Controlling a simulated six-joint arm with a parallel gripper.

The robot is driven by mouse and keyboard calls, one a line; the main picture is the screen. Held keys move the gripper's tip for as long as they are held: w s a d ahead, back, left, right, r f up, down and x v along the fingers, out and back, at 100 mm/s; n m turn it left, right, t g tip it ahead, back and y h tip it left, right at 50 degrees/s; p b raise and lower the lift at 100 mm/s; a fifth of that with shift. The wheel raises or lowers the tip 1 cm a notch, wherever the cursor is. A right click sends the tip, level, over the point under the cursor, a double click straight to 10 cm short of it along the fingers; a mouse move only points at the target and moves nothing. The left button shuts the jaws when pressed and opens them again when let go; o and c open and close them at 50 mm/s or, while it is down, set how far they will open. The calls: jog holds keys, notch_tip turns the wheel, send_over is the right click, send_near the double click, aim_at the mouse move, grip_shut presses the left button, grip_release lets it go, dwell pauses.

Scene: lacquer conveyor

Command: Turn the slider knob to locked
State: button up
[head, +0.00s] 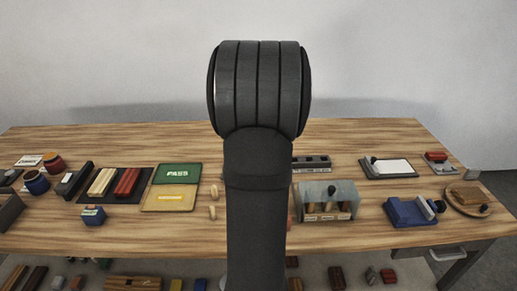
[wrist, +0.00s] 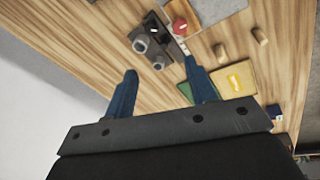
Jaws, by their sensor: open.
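My gripper (wrist: 160,66) is open, with its two blue fingers apart and nothing between them. A dark panel (wrist: 168,42) with grey round knobs (wrist: 139,44) and a red knob (wrist: 179,26) lies beyond the fingertips in the wrist view. I cannot tell which of these, if any, is the slider knob, nor read a locked mark. In the head view my arm hides the gripper and the middle of the table. A dark strip (head: 312,163) shows just right of the arm, partly hidden.
On the wooden table (head: 120,233), a green card (head: 178,173) and yellow card (head: 170,199) lie left of my arm, near small wooden pegs (head: 213,212). A grey box (head: 328,194), a blue device (head: 408,211) and a round wooden board (head: 467,210) stand right. A shelf below holds several blocks.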

jog(key=w+d+f+m+y, duration=0.2)
jog(key=d+m+y, duration=0.1)
jog(key=d, duration=0.2)
jog(key=x, duration=1.7)
jog(key=shift+w+d+f, duration=0.25)
jog(key=shift+f, duration=0.05)
jog(key=c, duration=1)
